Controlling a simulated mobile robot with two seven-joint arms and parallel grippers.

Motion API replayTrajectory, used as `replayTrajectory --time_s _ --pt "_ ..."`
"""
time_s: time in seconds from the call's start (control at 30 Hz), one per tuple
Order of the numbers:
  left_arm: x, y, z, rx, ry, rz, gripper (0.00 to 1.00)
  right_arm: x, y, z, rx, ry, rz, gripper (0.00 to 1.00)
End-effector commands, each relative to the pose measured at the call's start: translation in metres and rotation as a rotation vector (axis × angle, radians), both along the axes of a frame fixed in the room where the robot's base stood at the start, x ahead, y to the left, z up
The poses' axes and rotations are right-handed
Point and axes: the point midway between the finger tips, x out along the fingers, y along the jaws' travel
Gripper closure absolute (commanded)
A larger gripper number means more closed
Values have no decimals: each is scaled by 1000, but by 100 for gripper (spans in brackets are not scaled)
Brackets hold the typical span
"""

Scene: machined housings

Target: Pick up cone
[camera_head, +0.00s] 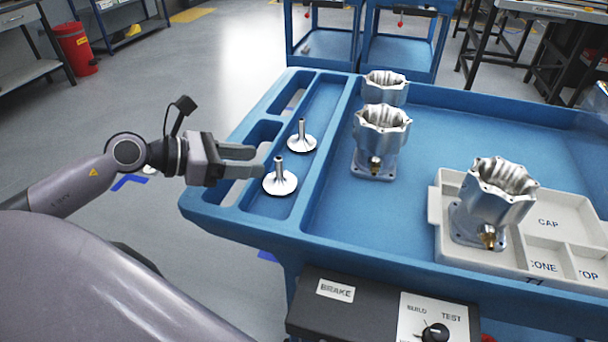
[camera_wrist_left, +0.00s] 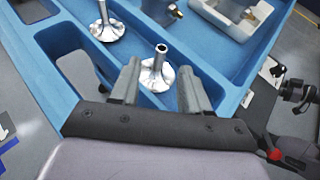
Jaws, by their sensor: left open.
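Two silver metal cones with round flared bases and thin upright stems stand in the long left compartment of the blue cart. The nearer cone (camera_head: 280,181) is just right of my left gripper (camera_head: 254,161). In the left wrist view this cone (camera_wrist_left: 157,74) stands upright beyond and between the two open fingers (camera_wrist_left: 163,88). The farther cone (camera_head: 301,138) stands behind it and also shows in the left wrist view (camera_wrist_left: 107,27). My left gripper is open, with nothing held.
Machined housings (camera_head: 381,140) stand on the blue cart (camera_head: 440,125), one of them (camera_head: 497,195) on a white tray (camera_head: 436,222) with labelled compartments. Compartment walls border the cones. A black control box (camera_head: 375,310) is at the cart's front.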

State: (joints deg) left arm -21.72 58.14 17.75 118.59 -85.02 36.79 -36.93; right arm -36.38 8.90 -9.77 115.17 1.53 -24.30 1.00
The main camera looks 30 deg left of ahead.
Motion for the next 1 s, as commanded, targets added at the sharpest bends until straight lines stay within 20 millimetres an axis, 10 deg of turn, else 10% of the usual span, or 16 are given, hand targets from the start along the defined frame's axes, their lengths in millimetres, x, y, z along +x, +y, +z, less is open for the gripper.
replayTrajectory --time_s 1.0 --pt "51 -38 -21 0 -2 1 54 -4 4 4 11 7 -5 50"
